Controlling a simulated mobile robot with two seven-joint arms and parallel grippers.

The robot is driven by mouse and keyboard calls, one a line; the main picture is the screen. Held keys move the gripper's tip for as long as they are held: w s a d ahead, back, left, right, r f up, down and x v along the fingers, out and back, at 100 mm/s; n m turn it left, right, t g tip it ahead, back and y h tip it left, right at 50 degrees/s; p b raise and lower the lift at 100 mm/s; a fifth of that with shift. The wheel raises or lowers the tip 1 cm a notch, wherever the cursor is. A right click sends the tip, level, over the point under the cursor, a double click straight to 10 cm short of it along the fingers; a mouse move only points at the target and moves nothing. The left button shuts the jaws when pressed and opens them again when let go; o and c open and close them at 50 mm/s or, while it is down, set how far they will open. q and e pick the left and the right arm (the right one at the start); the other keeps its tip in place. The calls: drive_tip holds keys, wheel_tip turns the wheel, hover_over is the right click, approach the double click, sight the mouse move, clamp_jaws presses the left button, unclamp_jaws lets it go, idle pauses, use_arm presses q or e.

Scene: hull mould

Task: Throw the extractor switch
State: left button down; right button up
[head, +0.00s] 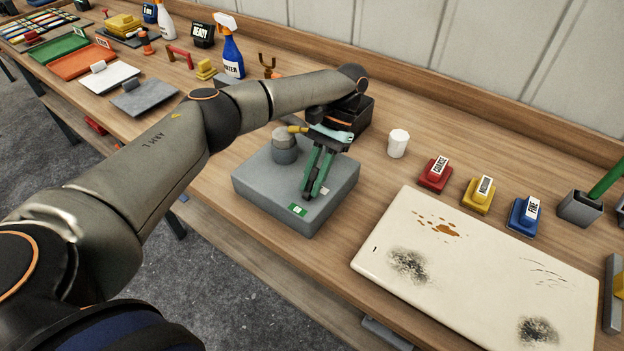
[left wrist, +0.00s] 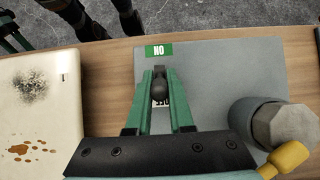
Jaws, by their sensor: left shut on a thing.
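The extractor switch is a grey box (head: 255,190) on the bench, with a round grey knob or post (head: 284,150) on top and a green label (head: 297,209) at its front edge. In the left wrist view the box top (left wrist: 225,70) also shows. A small dark lever with a rounded end (left wrist: 159,88) stands between my fingers. My left gripper (head: 308,192) reaches down over the box and is shut on that lever. The lever's base and a white label are mostly hidden by the fingers. A green and black part at the wrist view's left edge may be my right gripper (left wrist: 10,35).
A cream panel (head: 480,262) with dark and brown stains lies to the right. A white cup (head: 398,143) and red, yellow and blue labelled blocks stand behind it. A dark open box (head: 360,115) is behind the switch. Spray bottles and trays lie farther left.

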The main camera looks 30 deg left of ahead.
sight(313, 174)
use_arm(q)
drive_tip(key=shift+g, duration=0.3)
idle(0.5)
drive_tip(key=c, duration=0.8)
unclamp_jaws()
drive_tip(key=shift+w+f, duration=0.1)
drive_tip(key=shift+r, duration=0.3)
wheel_tip(313, 174, up, 3)
drive_tip(key=shift+d, duration=0.1)
drive_tip(key=s+d+r, duration=0.6)
drive_tip(key=s+r, duration=0.3)
drive_tip(key=s, duration=0.3)
drive_tip(key=shift+s+d+r, duration=0.15)
drive_tip(key=shift+d+r, duration=0.1)
drive_tip(key=shift+d, duration=0.05)
